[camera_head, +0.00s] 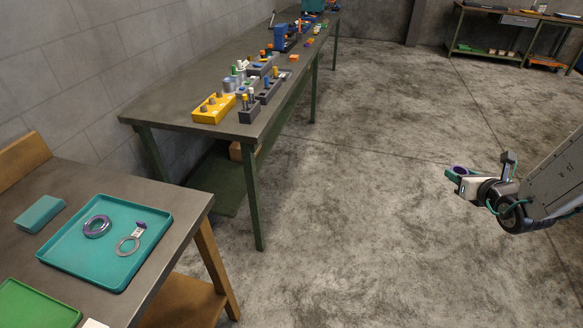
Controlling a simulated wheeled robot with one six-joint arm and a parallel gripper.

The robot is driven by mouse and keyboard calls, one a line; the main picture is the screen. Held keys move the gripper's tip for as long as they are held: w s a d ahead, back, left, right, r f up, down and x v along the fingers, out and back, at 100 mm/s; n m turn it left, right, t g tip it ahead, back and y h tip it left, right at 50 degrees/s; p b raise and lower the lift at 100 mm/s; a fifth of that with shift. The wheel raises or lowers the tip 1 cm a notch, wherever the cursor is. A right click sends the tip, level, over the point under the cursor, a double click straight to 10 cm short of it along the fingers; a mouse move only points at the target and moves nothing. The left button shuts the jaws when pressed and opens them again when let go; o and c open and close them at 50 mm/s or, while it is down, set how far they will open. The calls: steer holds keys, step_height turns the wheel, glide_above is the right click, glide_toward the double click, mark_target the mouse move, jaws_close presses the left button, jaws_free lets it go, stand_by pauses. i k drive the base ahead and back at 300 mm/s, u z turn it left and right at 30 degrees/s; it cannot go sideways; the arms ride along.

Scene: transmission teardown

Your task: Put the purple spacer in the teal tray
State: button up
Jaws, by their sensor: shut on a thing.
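The teal tray (75,264) lies on the near table at the lower left. Inside it lie a dark purple-grey ring (97,226) and a flat grey ring with a tab (129,244). My gripper (459,173) is at the right, over open floor and far from the tray. It is shut on a small purple ring-like part, the purple spacer (460,169), which shows between its teal fingertips. The fingers hide part of the spacer.
A teal block (40,213) and a green tray (35,305) sit beside the teal tray. A long workbench (190,85) along the wall bears a yellow holder (213,109) and several parts. Open floor lies between my arm and the tables.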

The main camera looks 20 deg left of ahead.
mark_target(78, 250)
steer(key=i, duration=1.4)
steer(key=u, duration=3.6)
